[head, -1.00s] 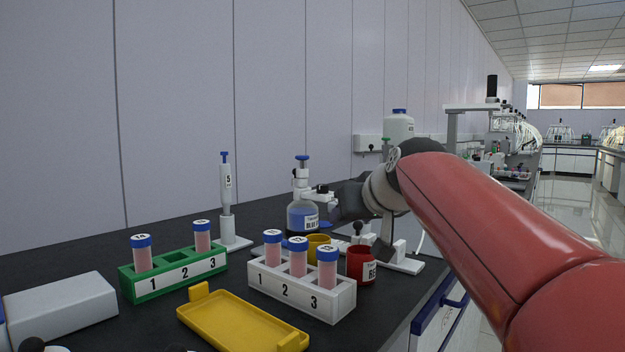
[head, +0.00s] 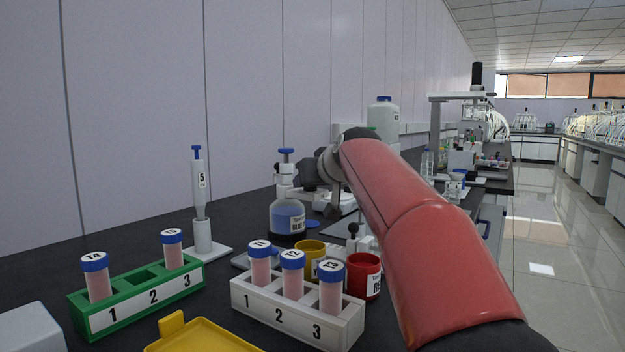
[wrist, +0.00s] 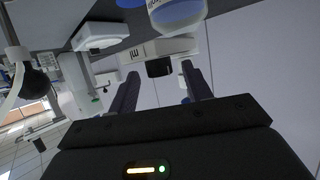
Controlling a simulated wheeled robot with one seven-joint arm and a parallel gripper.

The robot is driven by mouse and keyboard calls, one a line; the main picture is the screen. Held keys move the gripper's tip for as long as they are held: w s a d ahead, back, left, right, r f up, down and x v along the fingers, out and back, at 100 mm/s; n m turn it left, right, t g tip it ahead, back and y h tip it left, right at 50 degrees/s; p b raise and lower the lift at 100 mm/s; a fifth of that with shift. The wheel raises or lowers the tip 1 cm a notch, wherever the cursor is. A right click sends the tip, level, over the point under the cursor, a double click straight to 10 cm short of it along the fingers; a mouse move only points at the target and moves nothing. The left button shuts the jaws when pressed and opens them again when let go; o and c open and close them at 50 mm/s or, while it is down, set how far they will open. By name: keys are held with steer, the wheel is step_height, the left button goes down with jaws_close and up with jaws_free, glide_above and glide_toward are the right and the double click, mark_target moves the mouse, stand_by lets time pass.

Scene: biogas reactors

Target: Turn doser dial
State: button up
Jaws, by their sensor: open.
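The doser is a bottle of blue liquid (head: 287,216) with a white head and a blue top knob (head: 287,152), standing on the bench in the head view. In the wrist view the scene is tilted, with the bottle (wrist: 178,12) at the top and the white head marked "ml" (wrist: 135,52) below it. A dark round dial (wrist: 158,68) sticks out from this head. My gripper (wrist: 161,73) is open, its two fingers on either side of the dial. I cannot tell whether they touch it. In the head view my gripper is at the doser head, partly hidden by my wrist.
A yellow cup (head: 309,252), a red cup (head: 372,277) and a white rack (head: 273,318) with several blue-capped tubes stand in front. A green rack (head: 122,318), a pipette on a stand (head: 200,185) and a yellow tray (head: 200,338) are at left. The wall is behind.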

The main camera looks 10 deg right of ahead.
steer(key=shift+w+f, duration=0.1)
steer(key=shift+w, duration=0.15)
steer(key=c, duration=1)
steer(key=shift+o, duration=0.2)
